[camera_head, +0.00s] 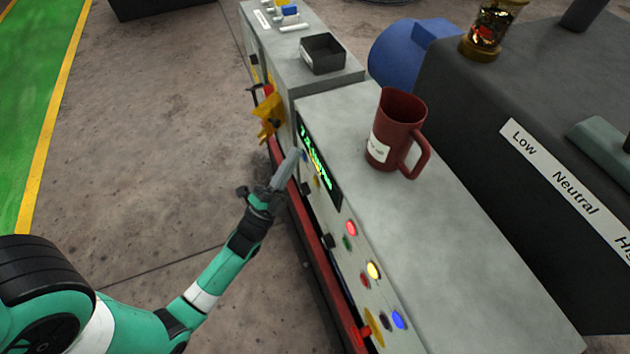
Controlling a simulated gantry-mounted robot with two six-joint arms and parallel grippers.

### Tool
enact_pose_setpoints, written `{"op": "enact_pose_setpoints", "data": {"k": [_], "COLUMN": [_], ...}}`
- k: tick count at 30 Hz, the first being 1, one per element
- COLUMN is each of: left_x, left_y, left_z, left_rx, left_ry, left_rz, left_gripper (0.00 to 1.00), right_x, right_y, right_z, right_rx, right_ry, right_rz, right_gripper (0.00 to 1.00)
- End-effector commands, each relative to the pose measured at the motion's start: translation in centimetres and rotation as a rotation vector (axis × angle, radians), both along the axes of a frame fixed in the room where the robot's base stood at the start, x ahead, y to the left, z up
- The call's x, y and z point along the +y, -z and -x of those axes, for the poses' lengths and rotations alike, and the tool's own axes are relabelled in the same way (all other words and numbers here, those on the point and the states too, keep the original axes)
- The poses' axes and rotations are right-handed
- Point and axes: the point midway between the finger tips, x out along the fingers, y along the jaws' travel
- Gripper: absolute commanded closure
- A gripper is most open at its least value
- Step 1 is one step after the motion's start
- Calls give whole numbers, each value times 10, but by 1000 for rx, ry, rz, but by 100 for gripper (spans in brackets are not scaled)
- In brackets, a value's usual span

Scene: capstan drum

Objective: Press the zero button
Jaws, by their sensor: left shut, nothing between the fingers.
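The grey machine's front panel carries a green digital readout (315,160). Small buttons sit along the readout's lower left edge, a blue one (304,157) and a yellow one (316,183) among them. I cannot read any label, so I cannot tell which is the zero button. My left gripper (292,158) is shut and empty, with its fingertips beside the readout and these small buttons. It hides part of the panel there. I cannot tell whether the fingertips touch a button. My right gripper is not in view.
Further down the panel are a red button (351,228), a yellow button (374,270) and a blue button (398,320). A yellow part (268,114) juts out beyond the gripper. Floor at left is clear.

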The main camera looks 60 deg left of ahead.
Motion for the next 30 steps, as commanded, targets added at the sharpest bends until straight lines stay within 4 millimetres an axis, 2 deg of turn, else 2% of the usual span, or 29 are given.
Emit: {"op": "enact_pose_setpoints", "data": {"k": [1,3,6,9,12,16,25,30], "left_x": [1,0,-3,-7,-10,-11,-11,-12], "left_y": [25,49,78,96,104,106,105,105], "left_z": [14,34,59,77,87,91,89,76], "left_rx": [28,52,83,103,113,116,114,108], "left_ry": [-34,-77,-129,-166,-186,-194,-191,-187], "left_rz": [-9,-26,-43,-56,-63,-67,-67,-68], "left_gripper": [100,100,100,100,100,100,100,100], "right_x": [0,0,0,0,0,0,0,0], "right_y": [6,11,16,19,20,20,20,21], "right_z": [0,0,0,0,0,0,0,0], "right_rx": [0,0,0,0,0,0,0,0], "right_ry": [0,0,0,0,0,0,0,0], "right_rz": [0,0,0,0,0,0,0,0], "right_gripper": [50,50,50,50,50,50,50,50]}}
